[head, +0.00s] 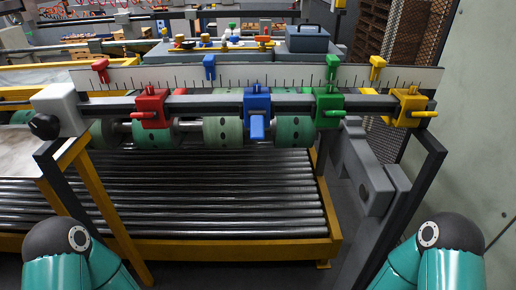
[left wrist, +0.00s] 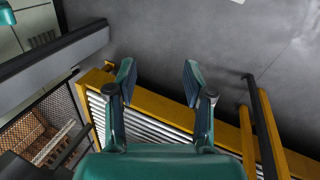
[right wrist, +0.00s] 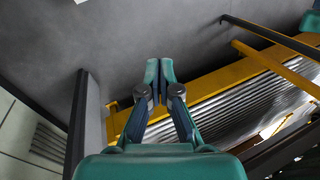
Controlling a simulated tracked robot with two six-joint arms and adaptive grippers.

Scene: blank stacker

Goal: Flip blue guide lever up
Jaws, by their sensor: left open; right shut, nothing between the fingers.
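The blue guide (head: 257,104) sits on the long rail in the head view, between the red guide (head: 151,107) and the green guide (head: 328,106). Its blue lever (head: 257,128) hangs down from the front of the block. My left gripper (left wrist: 158,80) is open and empty in the left wrist view. My right gripper (right wrist: 159,72) is shut with nothing in it in the right wrist view. Neither wrist view shows the blue guide. In the head view only my teal arm parts show at the bottom corners, well apart from the rail.
A yellow guide (head: 408,107) sits at the rail's right end, and a white block (head: 58,108) with a black knob at its left. A ruler strip (head: 270,77) with coloured pointers runs behind. A roller bed (head: 200,190) lies below, and dark posts stand at both sides.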

